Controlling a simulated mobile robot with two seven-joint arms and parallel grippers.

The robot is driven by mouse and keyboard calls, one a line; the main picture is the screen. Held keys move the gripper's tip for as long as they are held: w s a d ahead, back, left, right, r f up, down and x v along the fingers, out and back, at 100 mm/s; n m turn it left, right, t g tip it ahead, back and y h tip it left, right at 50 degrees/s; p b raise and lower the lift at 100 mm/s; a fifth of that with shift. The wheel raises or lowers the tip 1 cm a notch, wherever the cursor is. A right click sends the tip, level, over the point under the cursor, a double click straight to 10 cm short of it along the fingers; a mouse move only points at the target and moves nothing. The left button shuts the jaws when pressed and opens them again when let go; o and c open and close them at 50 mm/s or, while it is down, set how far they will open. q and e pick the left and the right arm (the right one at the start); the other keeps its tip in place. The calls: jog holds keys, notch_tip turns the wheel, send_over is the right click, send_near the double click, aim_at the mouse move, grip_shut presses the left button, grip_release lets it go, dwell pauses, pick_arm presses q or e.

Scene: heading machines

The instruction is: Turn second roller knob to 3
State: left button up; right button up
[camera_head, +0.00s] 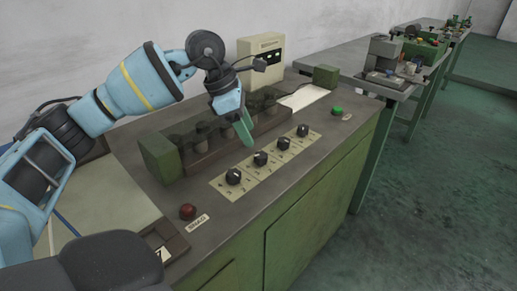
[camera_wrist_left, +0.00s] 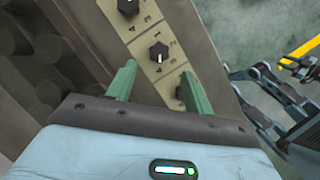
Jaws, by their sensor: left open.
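A row of several black roller knobs sits on beige numbered plates on the machine top (camera_head: 222,215). From the left in the head view, the first knob (camera_head: 234,177) is nearest, then the second knob (camera_head: 260,158), the third knob (camera_head: 283,143) and the far knob (camera_head: 303,131). My left gripper (camera_head: 246,135) is above and behind the row, near the second knob, with green fingers pointing down. In the left wrist view the gripper (camera_wrist_left: 160,88) is open and empty; one knob (camera_wrist_left: 158,53) lies ahead between the fingers, and another is partly hidden by the right finger.
Dark rollers between green end blocks (camera_head: 160,158) stand behind the knobs. A red button (camera_head: 188,211) is at the near left, a green button (camera_head: 337,110) at the far right. A beige box (camera_head: 262,58) stands at the back. The strip in front of the knobs is clear.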

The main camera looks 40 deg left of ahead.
aim_at(260, 155)
pick_arm(q)
jog(key=x, duration=0.7)
jog(key=shift+f, duration=0.2)
jog(key=shift+c, duration=0.2)
jog(key=c, duration=0.9)
